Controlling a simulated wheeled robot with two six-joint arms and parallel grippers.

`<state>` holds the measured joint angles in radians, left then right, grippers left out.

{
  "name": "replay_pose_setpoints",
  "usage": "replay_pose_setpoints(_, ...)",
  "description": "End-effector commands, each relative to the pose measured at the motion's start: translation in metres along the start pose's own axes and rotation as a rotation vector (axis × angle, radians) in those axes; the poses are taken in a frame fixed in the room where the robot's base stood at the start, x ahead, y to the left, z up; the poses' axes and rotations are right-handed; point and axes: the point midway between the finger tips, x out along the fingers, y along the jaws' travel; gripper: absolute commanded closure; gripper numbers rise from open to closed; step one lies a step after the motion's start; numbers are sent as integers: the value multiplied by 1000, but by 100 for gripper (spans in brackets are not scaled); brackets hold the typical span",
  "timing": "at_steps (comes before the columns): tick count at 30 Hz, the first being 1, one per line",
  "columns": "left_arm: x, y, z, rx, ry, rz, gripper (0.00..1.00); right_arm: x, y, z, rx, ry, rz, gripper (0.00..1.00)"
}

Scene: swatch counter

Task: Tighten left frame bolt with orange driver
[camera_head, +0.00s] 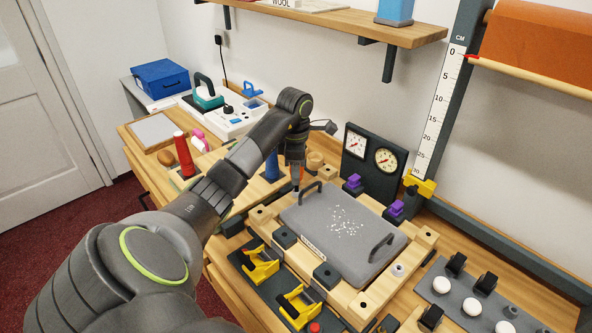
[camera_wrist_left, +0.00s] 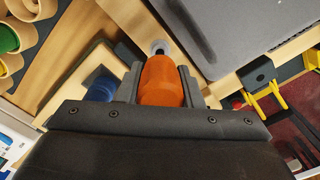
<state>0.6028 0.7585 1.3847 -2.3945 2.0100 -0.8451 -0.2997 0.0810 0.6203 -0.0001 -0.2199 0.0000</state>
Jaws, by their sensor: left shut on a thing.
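Only a bit of the driver's orange handle (camera_head: 298,187) shows in the head view. A silvery round bolt head (camera_wrist_left: 160,46) lies just beyond the driver's end in the wrist view; I cannot tell whether they touch. Another silvery bolt (camera_head: 398,270) sits at the frame's right side. My right gripper is not in view.
A grey handled plate (camera_head: 350,245) with white specks lies within the frame. Yellow clamps (camera_head: 262,268) line its near side. Purple clamps (camera_head: 397,208) and a dial panel (camera_head: 371,158) stand behind. A red cylinder (camera_head: 184,155) and blue spool (camera_head: 271,166) stand left.

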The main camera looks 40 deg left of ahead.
Motion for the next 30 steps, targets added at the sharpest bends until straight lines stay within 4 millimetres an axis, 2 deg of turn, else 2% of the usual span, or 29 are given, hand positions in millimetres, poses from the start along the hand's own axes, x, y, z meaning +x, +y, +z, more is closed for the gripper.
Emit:
replay_pose_setpoints(20,4,0,0,4,0,0,87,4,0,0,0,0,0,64)
replay_pose_setpoints(23,4,0,0,52,0,0,87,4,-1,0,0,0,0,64)
replay_pose_setpoints(30,4,0,0,314,0,-4,87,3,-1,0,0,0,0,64)
